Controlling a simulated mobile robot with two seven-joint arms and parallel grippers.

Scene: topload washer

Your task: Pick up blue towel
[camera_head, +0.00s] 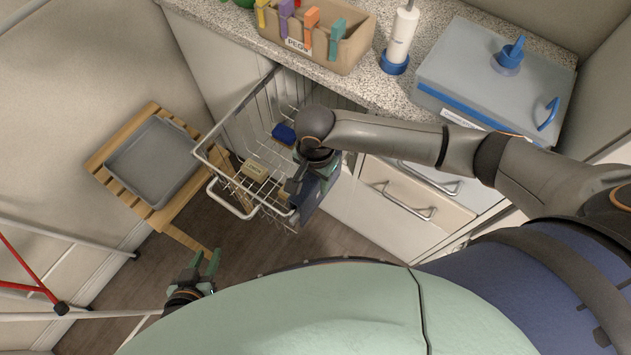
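A dark slate-blue piece (314,196), which looks like the blue towel, hangs at the right front corner of a white wire basket (215,138). My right gripper (297,183) reaches down from the right and is right at this piece, overlapping it in the view. Its fingers are mostly hidden by its own wrist, so I cannot tell whether they hold the cloth. My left gripper (204,262) is low at the left, open and empty, apart from the basket.
A yellowish block (255,170) lies in the basket. A wooden stool with a grey tray (154,162) stands left. A peg box (345,50), bottle (402,35) and grey washer lid (490,75) are above. Drawers (408,200) stand right; rack bars (35,275) are lower left.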

